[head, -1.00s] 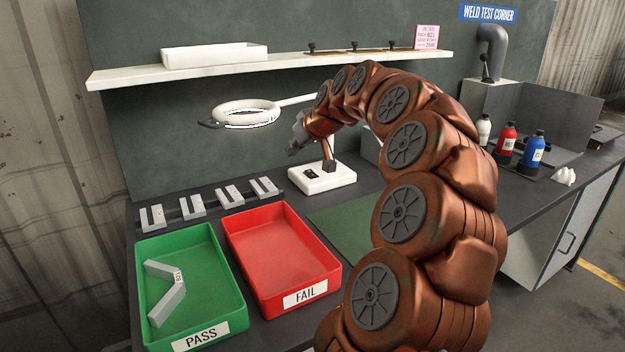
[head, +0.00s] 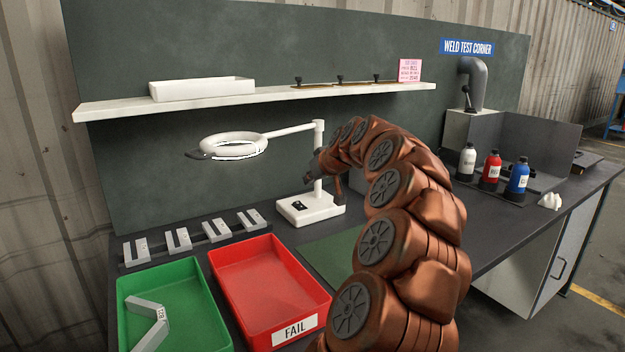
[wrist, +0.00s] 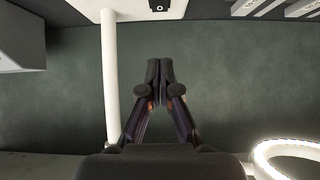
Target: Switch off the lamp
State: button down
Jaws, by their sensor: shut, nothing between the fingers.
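The lamp has a white ring head (head: 234,146), a white arm and post, and a white base (head: 320,214) on the bench. A small black switch (head: 298,204) is on the base; it also shows at the top edge of the wrist view (wrist: 159,5). The ring's underside glows in the wrist view (wrist: 262,158). My gripper (head: 308,182) is above the base, beside the post, partly hidden by my arm in the head view. In the wrist view my gripper (wrist: 160,64) has its fingers together and empty, apart from the switch.
A red FAIL tray (head: 325,297) and a green PASS tray (head: 215,330) holding an angled metal piece stand in front. A rack of grey metal pieces (head: 178,238) lies left of the base. A shelf (head: 270,95) runs above. Several bottles (head: 491,168) stand right.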

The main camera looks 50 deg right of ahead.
send_over(300, 205)
jog(key=f, duration=0.4)
jog(key=shift+s+f, duration=0.15)
jog(key=shift+s, duration=0.15)
notch_tip(300, 205, down, 3)
jog(key=shift+w+r, duration=0.1)
jog(key=shift+w, duration=0.05)
jog(key=shift+f, duration=0.5)
jog(key=shift+w, duration=0.1)
